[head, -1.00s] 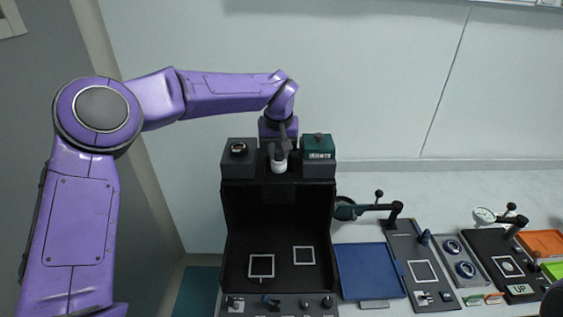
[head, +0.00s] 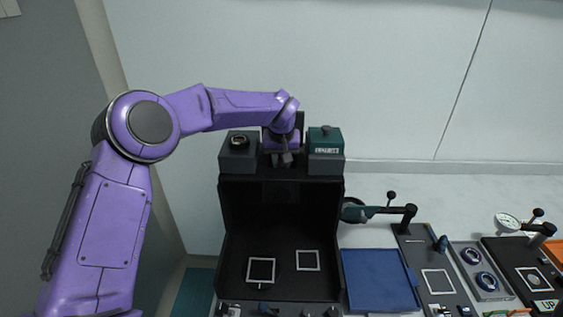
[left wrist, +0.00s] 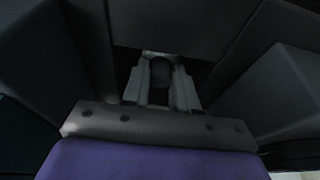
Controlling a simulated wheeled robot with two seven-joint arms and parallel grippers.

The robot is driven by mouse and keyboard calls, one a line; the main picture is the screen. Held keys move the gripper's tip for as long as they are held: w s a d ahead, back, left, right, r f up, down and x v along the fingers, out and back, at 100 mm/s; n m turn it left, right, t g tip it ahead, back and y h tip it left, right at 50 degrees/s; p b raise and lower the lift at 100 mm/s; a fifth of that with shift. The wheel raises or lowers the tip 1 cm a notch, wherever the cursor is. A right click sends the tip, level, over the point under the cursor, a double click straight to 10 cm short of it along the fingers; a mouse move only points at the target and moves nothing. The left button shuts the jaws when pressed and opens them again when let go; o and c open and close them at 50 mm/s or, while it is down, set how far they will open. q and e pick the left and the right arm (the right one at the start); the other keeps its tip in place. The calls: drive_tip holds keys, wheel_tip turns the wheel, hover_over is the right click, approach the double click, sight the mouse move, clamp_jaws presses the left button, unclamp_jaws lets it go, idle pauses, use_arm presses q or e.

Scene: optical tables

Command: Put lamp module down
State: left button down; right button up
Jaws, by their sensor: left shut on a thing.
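My left gripper (head: 283,160) points down into the gap between two blocks on top of a black open-fronted housing (head: 228,215). In the left wrist view its two pale fingers (left wrist: 161,88) are closed on a dark, rounded thing (left wrist: 161,75), which I take to be the lamp module. Most of it is hidden by the fingers and shadow, and I cannot tell whether it touches a surface below. My right gripper is not in view.
A dark block with a black ring (head: 239,142) stands close left of the gripper. A green-topped block (head: 325,139) stands close right. A blue tray (head: 380,278) and fixtures lie to the right. The wall is behind.

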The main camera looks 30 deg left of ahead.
use_arm(q)
drive_tip(key=c, duration=1)
unclamp_jaws()
drive_tip(key=shift+o, duration=0.6)
drive_tip(key=shift+w+f, duration=0.1)
drive_tip(key=shift+f, duration=0.05)
drive_tip(key=b+v, duration=0.1)
drive_tip(key=v, duration=1.1)
drive_tip(key=shift+r+b, duration=0.25)
drive_tip(key=shift+b, duration=0.05)
